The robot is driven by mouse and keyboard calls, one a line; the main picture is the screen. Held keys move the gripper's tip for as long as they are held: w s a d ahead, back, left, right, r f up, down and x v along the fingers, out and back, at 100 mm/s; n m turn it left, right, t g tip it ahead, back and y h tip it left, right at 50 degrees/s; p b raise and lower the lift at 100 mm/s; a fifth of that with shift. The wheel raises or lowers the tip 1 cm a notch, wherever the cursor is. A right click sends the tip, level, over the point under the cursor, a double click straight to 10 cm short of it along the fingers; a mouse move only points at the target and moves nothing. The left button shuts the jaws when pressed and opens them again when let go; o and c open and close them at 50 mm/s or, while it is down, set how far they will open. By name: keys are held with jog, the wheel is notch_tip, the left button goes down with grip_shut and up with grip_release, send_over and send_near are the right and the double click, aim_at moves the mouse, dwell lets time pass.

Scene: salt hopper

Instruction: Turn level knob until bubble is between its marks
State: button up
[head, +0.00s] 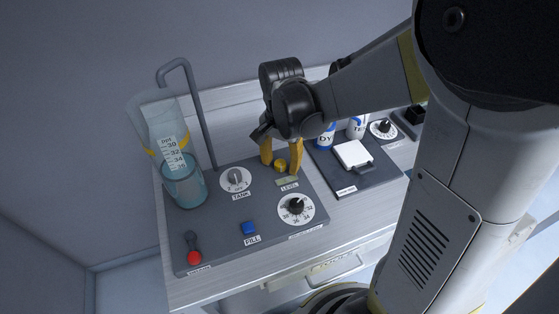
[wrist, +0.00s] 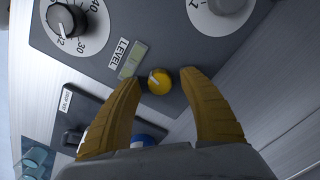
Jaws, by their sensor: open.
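The level knob (head: 280,168) is a small round yellow knob on the dark grey panel. In the wrist view the knob (wrist: 159,81) has a pale pointer line on its top. The level vial (wrist: 132,61), a pale green strip, lies beside it next to the LEVEL label (wrist: 118,54); the vial also shows in the head view (head: 287,181). Its bubble and marks are too small to make out. My gripper (wrist: 160,77) is open, with its yellow fingers on either side of the knob. Whether they touch it I cannot tell.
A clear vessel (head: 184,181) stands at left. A scale (head: 352,155) and bottles (head: 325,138) stand to the right.

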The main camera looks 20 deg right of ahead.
grip_shut()
jog(key=shift+m, duration=1.3)
grip_release()
jog(key=shift+r, duration=0.1)
